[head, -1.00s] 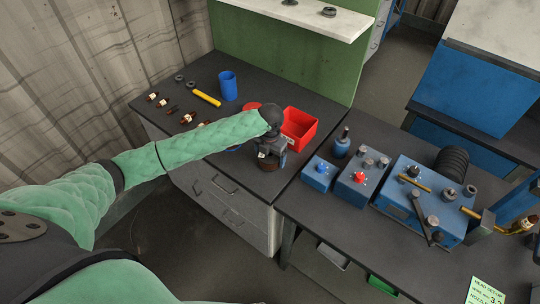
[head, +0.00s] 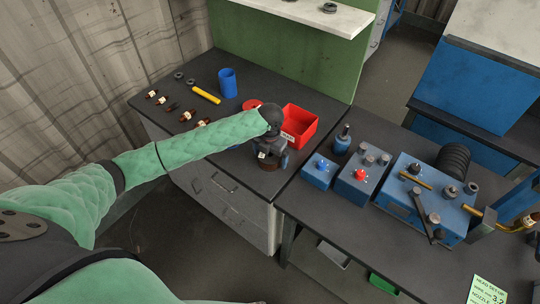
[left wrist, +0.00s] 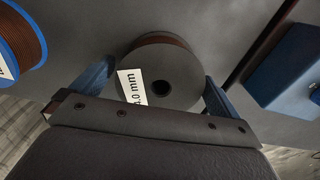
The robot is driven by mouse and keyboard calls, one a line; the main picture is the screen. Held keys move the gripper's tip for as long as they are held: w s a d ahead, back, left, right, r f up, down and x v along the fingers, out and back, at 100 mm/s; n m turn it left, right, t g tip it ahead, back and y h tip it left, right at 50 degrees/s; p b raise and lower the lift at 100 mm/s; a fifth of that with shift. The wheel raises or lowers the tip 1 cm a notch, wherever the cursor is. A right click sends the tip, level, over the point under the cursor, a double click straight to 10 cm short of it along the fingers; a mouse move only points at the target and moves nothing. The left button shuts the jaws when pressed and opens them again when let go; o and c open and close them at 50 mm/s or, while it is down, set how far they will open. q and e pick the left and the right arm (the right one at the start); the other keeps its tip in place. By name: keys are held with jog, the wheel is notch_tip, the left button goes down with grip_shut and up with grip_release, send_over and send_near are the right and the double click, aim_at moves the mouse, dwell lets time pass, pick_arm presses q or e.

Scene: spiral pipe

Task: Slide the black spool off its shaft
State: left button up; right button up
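A black spool (left wrist: 165,82) wound with brown wire shows in the left wrist view, with a white size label on its round face and a dark centre hole. In the head view its dark brown lower part (head: 270,167) shows below my left gripper (head: 272,156), near the front right corner of the left bench. The blue fingers of this gripper (left wrist: 155,85) straddle the spool and look open, very close to its sides. No shaft is visible in the hole. My right gripper is in neither view.
A blue spool (left wrist: 22,35) lies beside the black one. A red bin (head: 300,126) stands just behind the gripper. Blue control boxes (head: 318,172) and a blue machine (head: 425,205) stand on the right bench. A blue cup (head: 228,83) and small bottles are farther left.

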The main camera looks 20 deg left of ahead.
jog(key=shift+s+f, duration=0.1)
pick_arm(q)
jog(key=shift+r, duration=0.2)
notch_tip(320, 180, up, 7)
jog(key=b, duration=0.3)
jog(key=shift+r, duration=0.2)
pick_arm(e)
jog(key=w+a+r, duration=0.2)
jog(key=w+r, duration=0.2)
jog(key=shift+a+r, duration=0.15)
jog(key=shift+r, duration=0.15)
